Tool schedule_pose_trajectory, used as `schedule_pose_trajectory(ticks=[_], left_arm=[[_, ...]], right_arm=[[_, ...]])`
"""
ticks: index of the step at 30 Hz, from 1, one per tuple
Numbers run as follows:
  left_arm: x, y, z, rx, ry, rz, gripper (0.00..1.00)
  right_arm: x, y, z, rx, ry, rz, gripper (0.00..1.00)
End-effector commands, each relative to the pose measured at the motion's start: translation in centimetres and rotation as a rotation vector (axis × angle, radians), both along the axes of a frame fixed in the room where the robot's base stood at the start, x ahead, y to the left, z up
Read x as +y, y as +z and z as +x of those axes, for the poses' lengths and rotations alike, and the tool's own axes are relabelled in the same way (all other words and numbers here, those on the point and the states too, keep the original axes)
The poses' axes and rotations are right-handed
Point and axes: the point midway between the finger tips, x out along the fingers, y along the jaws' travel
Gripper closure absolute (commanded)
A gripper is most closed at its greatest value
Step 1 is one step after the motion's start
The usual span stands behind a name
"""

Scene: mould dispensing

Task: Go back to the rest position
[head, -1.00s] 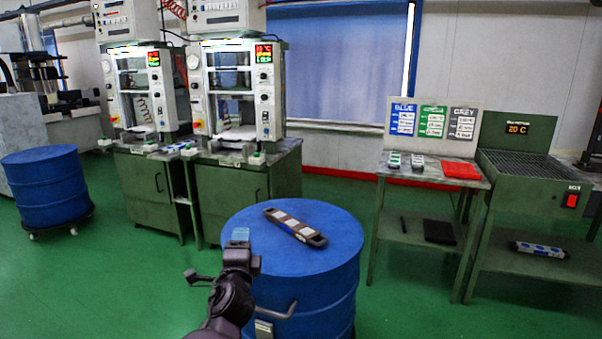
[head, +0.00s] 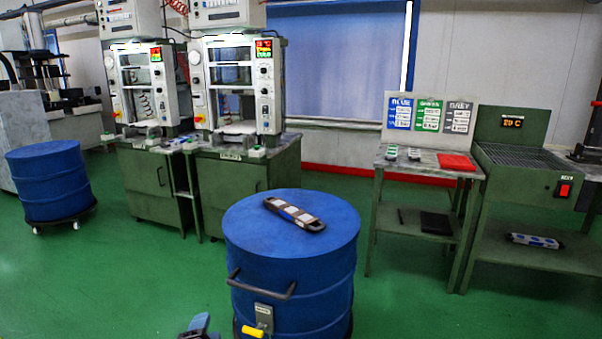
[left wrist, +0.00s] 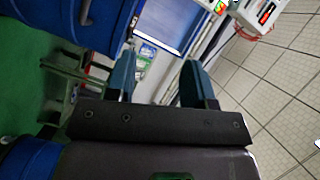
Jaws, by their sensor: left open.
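My left gripper (head: 200,326) shows only in part at the bottom edge of the head view, low and to the left of the near blue drum. In the left wrist view its two blue fingers (left wrist: 158,82) stand apart with nothing between them. A dark mould with pale cavities (head: 294,214) lies flat on top of the near blue drum (head: 250,226), clear of the gripper. My right gripper is not in view.
The near drum has a dark handle (head: 262,287) on its front. Two presses (head: 235,85) stand behind on green cabinets. A side table (head: 385,163) with a red pad (head: 456,161) and a green cooling bench (head: 520,183) stand right. Green floor is open between.

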Motion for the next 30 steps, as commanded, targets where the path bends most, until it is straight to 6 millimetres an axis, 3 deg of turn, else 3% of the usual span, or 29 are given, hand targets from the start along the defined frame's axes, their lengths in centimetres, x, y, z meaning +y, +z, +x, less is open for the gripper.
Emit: schedule_pose_trajectory(ticks=[1, 3, 9, 13, 18, 21, 29, 30], left_arm=[[1.0, -3.9, -2.6, 0.056, 0.009, -0.055, 0.52], [2.1, -6.7, -5.7, 0.104, 0.020, -0.141, 0.52], [4.3, -12.8, -14.8, 0.238, 0.065, -0.382, 0.52], [5.4, -15.3, -20.8, 0.325, 0.109, -0.539, 0.52], [6.0, -16.8, -27.6, 0.423, 0.173, -0.725, 0.52], [6.2, -17.0, -30.6, 0.468, 0.208, -0.812, 0.52], [6.2, -16.6, -36.6, 0.562, 0.299, -0.997, 0.52], [6.2, -15.3, -35.7, 0.529, 0.283, -0.999, 0.52]], right_arm=[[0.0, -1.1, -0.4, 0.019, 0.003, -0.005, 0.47], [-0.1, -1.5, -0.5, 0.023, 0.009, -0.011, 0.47], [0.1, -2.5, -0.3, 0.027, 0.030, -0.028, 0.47], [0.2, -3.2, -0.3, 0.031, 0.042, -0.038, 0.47], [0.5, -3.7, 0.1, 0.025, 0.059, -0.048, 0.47], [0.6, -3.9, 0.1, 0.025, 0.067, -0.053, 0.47], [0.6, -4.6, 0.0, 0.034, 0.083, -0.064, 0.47], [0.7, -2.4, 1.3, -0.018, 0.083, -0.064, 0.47]])
